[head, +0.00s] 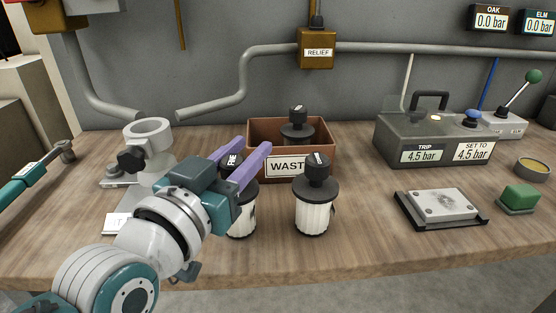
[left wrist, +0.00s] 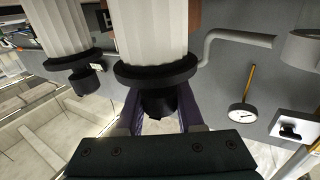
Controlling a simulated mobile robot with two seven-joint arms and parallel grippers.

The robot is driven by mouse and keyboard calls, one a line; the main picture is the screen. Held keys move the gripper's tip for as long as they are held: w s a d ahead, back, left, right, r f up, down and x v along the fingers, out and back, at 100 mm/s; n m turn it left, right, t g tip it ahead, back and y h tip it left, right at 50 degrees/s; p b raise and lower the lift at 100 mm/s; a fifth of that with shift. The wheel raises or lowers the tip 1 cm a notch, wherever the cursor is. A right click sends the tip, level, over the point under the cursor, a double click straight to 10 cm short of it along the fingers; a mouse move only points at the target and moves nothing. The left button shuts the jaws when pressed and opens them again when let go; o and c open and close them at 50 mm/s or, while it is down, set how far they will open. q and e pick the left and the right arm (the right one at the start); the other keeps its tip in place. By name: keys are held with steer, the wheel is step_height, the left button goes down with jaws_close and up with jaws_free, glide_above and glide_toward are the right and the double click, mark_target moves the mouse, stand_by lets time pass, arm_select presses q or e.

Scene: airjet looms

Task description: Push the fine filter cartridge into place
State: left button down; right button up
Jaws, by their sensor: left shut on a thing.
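The fine filter cartridge (head: 241,222) has a white pleated body, a black flange and a black knob with a label that reads as FINE. It is upright over the bench, partly hidden by my left gripper (head: 252,150). The purple fingers are shut on its knob. In the left wrist view the knob (left wrist: 158,102) sits between the fingers, below the flange (left wrist: 155,72). I cannot tell whether the cartridge's base touches the bench. A grey stand with an open ring (head: 147,128) and a black clamp knob is left of the gripper. My right gripper is not in view.
A second, similar cartridge (head: 314,210) stands just to the right. Behind is a brown WASTE bin (head: 327,162) with a black-topped cartridge (head: 298,130) inside. A grey trip box (head: 390,138), a metal plate (head: 440,204) and a green block (head: 519,197) are at right. The front bench edge is near.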

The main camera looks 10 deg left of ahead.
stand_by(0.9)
arm_select(q)
step_height(320, 180, up, 20)
steer(key=p, duration=0.7)
steer(key=c, duration=1.2)
jaws_free()
jaws_close()
